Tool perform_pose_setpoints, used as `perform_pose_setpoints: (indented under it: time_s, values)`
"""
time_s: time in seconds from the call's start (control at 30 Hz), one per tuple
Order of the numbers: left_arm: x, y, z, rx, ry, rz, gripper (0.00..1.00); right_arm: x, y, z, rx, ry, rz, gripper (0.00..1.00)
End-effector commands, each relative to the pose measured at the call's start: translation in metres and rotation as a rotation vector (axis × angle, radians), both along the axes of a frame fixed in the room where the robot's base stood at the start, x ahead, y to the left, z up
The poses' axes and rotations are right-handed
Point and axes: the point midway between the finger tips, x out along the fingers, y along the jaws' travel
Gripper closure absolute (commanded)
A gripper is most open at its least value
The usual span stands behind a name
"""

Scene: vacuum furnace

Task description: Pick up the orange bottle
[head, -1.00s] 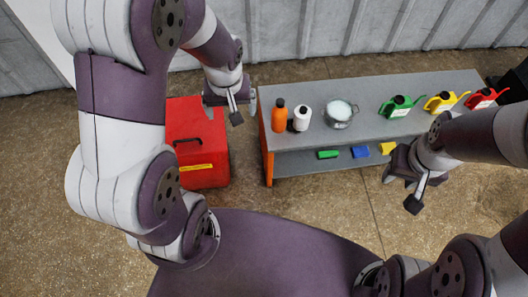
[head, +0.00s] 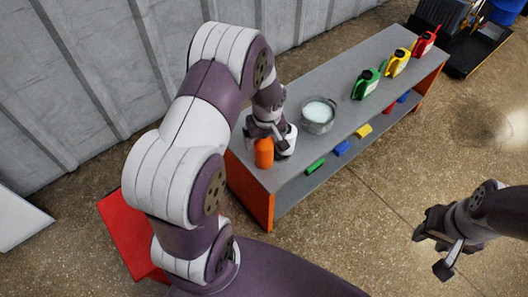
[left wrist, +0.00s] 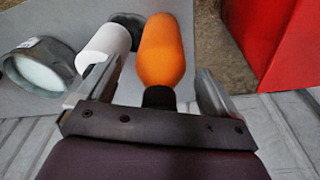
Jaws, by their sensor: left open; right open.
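The orange bottle (head: 263,152) stands near the left end of the grey workbench (head: 345,113). My left gripper (head: 265,128) is right at it and partly covers it in the head view. In the left wrist view the orange bottle (left wrist: 162,50), with its black cap, shows between the two open fingers of my left gripper (left wrist: 158,82). I see gaps on both sides of it. My right gripper (head: 432,250) is open and empty over the floor, away from the bench.
A white bottle (left wrist: 103,50) stands close beside the orange one, near the left finger in the wrist view. A metal pot (head: 318,115) is beyond it. A red box (head: 125,235) is on the floor.

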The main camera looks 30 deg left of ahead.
Motion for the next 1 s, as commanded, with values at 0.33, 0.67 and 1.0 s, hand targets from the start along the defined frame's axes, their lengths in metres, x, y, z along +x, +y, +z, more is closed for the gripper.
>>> perform_pose_setpoints:
  time_s: [0.33, 0.67, 1.0]
  values:
    - [0.001, 0.002, -0.020, 0.000, 0.002, -0.001, 0.20, 0.000, 0.000, -0.009, 0.000, 0.000, 0.000, 0.57]
    - [0.002, 0.002, -0.019, -0.001, -0.001, -0.001, 0.85, 0.000, 0.000, -0.009, 0.000, 0.000, 0.000, 0.57]
    - [0.003, 0.002, 0.041, 0.000, -0.004, 0.000, 0.85, 0.000, 0.000, 0.020, 0.000, 0.000, 0.000, 0.57]
